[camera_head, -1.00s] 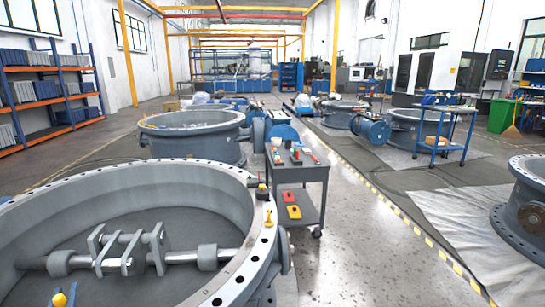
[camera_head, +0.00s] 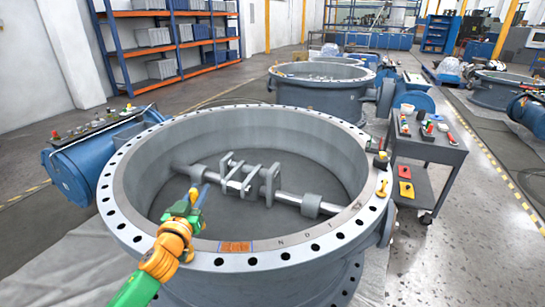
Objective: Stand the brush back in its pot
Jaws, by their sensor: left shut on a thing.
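My left gripper (camera_head: 196,203), on a green and orange arm, is above the near left part of the big grey valve ring. My right gripper is out of view.
The valve ring (camera_head: 300,254) has a bolt-holed flange with an orange-brown plate (camera_head: 236,247) and a yellow item (camera_head: 382,188) on it. A shaft with brackets (camera_head: 250,180) crosses its inside. A dark trolley (camera_head: 430,150) with tools stands right. A blue cylinder (camera_head: 85,165) lies left.

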